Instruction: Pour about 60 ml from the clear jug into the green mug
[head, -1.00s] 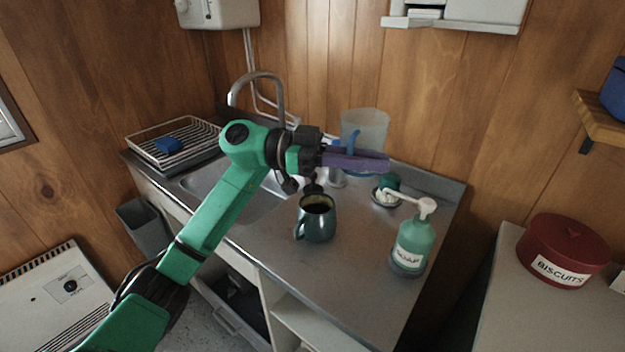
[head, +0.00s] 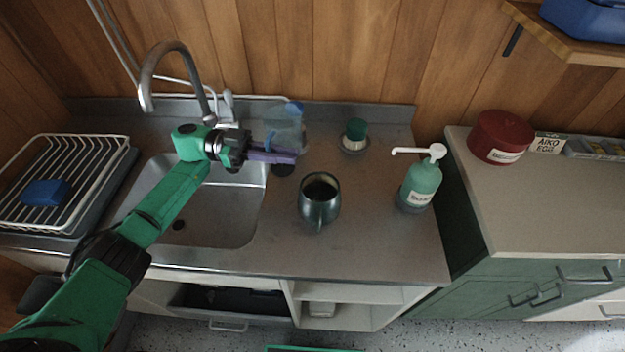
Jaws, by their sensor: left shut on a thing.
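The green mug (head: 319,205) stands upright on the steel counter, right of the sink, with its dark opening facing up. The clear jug (head: 290,128) is behind it and to the left, see-through and faint, with blue parts. My left gripper (head: 284,157) reaches in from the left over the sink's right edge. Its purple fingers are shut on the jug and cover part of it. The jug is apart from the mug in the picture. I cannot make out the level of liquid in the jug or whether its base touches the counter. My right gripper is not in view.
The sink (head: 226,222) with its curved tap (head: 150,75) is to the left, beside a dish rack (head: 108,165). A soap pump bottle (head: 421,185) stands right of the mug. A green-topped scrubber (head: 356,130) sits behind. The counter front, right of the mug, is clear.

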